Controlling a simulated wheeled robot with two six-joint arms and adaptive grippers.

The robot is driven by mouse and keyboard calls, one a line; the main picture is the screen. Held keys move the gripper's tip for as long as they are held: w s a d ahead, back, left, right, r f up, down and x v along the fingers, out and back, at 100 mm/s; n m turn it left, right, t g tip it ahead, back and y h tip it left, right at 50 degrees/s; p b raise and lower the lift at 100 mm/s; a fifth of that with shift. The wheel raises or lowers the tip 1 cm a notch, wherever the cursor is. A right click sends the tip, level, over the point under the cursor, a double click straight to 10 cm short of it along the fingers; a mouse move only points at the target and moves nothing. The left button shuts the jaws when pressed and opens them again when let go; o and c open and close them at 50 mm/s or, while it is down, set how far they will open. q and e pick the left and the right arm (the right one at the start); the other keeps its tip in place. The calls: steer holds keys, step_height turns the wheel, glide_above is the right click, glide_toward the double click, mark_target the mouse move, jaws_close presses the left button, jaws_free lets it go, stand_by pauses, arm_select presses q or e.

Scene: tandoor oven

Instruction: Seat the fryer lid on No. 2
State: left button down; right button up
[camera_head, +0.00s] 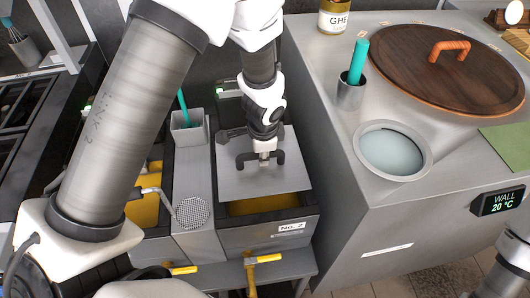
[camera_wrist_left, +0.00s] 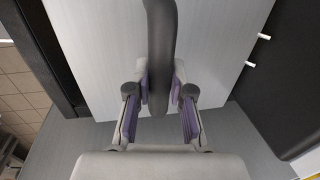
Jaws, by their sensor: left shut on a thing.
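The fryer lid (camera_head: 285,178) is a flat grey metal plate with a dark arched handle (camera_head: 241,161). My left gripper (camera_head: 264,158) is shut on that handle from above. In the left wrist view, the purple-padded fingers (camera_wrist_left: 160,88) sit either side of the dark handle (camera_wrist_left: 160,30), over the pale lid (camera_wrist_left: 100,60). The lid is above the fryer marked No. 2 (camera_head: 250,237). A strip of yellow oil (camera_head: 262,204) shows at the front, beyond the lid's near edge. I cannot tell whether the lid touches the fryer rim. My right gripper is out of view.
Left of No. 2, a grey strip holds a square container (camera_head: 189,132) with a teal-handled tool. A strainer (camera_head: 191,212) and another oil vat (camera_head: 143,208) are nearby.

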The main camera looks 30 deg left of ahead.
arm_select(q)
steer(key=shift+f+b, duration=0.6)
steer(key=shift+f, duration=0.15)
steer(key=c, duration=1)
jaws_free()
steer(key=shift+o, duration=0.2)
steer(key=shift+r, duration=0.4)
step_height(320, 180, up, 11)
steer(key=s+d, duration=0.1)
steer(key=shift+s+d+r, duration=0.15)
steer(key=shift+s+d, duration=0.15)
steer(key=shift+s, duration=0.1)
